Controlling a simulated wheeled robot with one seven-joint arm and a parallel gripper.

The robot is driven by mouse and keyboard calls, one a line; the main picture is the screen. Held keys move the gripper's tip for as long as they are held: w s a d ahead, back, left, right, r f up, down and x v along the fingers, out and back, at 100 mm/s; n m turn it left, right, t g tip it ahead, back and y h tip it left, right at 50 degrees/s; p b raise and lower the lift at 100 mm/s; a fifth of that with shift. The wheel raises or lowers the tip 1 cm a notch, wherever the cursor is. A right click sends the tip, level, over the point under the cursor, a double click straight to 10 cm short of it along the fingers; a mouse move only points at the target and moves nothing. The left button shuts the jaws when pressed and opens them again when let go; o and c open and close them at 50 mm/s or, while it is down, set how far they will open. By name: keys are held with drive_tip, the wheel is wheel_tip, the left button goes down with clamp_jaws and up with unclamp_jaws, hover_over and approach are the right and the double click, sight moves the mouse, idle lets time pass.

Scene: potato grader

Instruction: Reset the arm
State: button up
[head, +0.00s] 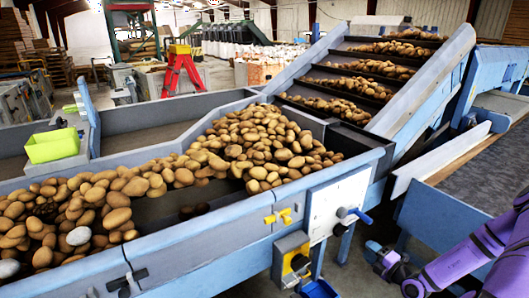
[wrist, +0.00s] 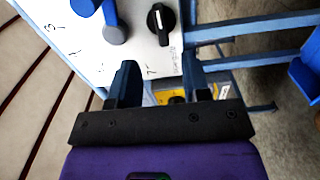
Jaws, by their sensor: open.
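My gripper (wrist: 160,78) shows in the wrist view with its two dark fingers spread apart and nothing between them. Beyond the fingers is a white control panel (wrist: 60,15) with a black knob (wrist: 161,22) and a blue lever (wrist: 113,30). The fingers look apart from the knob and lever, though the distance is hard to judge. In the head view my purple arm reaches in from the lower right corner, low and to the right of the same white panel (head: 325,212). Whether the fingers themselves show there is hard to tell.
Potatoes (head: 260,140) fill the grader's blue-grey trough, below an inclined conveyor (head: 430,75). A yellow-and-grey switch box (head: 291,258) hangs under the panel. A yellow valve handle (head: 285,216) is left of it. A grey belt (head: 480,180) lies right. A green bin (head: 52,146) sits left.

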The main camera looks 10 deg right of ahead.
drive_tip(key=s+a+r+n+g+y, duration=0.1)
drive_tip(key=a+r+n+g, duration=0.4)
drive_tip(key=r+n, duration=0.55)
drive_tip(key=s+a+r+n+g+y, duration=0.1)
drive_tip(key=a+r+n+g+y, duration=0.1)
drive_tip(key=a+r+n+g, duration=0.6)
drive_tip(key=s+a+r+n+g+y, duration=0.1)
drive_tip(key=a+r+n+g, duration=0.2)
drive_tip(key=r+n, duration=1)
drive_tip(key=s+a+r+n+t+h, duration=0.2)
drive_tip(key=s+r+n+h, duration=0.3)
drive_tip(key=s+r+n, duration=0.4)
drive_tip(key=s+a+r+n+t+h, duration=0.2)
drive_tip(key=s+r+n+h, duration=0.3)
drive_tip(key=s+r+n, duration=0.4)
drive_tip(key=shift+s+a+r+n, duration=0.4)
drive_tip(key=shift+s+r, duration=1.3)
drive_tip(key=shift+r, duration=0.55)
